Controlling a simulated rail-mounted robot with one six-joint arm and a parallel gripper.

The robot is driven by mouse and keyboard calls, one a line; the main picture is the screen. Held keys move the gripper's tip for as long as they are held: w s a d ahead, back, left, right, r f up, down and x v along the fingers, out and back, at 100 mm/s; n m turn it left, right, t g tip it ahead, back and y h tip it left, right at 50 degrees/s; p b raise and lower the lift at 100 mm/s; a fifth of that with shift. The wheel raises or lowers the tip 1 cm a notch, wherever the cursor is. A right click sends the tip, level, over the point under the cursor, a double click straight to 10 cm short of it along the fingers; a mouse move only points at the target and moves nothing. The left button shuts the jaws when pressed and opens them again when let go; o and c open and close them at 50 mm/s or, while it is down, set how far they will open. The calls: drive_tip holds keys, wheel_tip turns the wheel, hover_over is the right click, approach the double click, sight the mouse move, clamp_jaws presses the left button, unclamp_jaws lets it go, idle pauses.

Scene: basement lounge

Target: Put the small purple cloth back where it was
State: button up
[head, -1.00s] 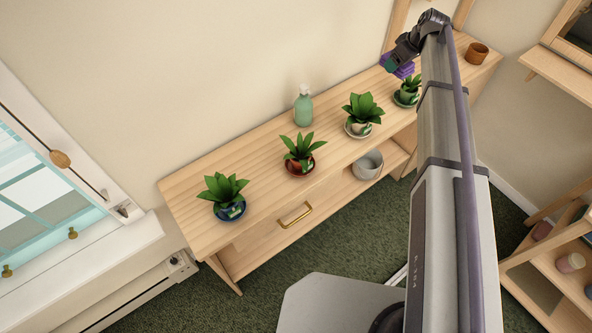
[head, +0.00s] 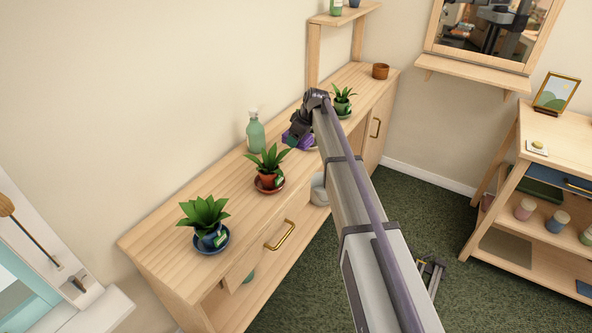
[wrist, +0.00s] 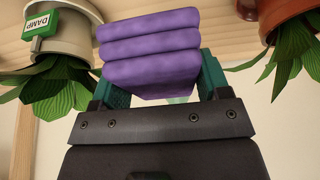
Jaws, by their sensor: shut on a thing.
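The small purple cloth (wrist: 150,45) is a folded stack of soft layers between my gripper's teal fingers in the wrist view. My gripper (head: 297,138) is shut on it. In the head view only a bit of the cloth (head: 290,143) shows below the gripper, over the back part of the wooden sideboard top (head: 160,238), right of the green spray bottle (head: 256,132). In the wrist view a cream pot with a DAMP tag (wrist: 62,38) is on the left and a terracotta pot (wrist: 290,18) on the right. Whether the cloth touches the top is unclear.
Potted plants stand on the sideboard: a blue pot (head: 210,238), a red-brown pot (head: 268,180) and one at the far end (head: 342,100). My arm hides another. A brown pot (head: 380,71) is at the far right. Bare wood shows at the near left end.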

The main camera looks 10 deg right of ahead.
sight(295, 163)
wheel_tip(295, 163, down, 10)
drive_tip(key=b, duration=0.8)
drive_tip(key=shift+r, duration=0.45)
drive_tip(key=shift+f, duration=0.25)
drive_tip(key=o, duration=1)
drive_tip(key=shift+s, duration=0.1)
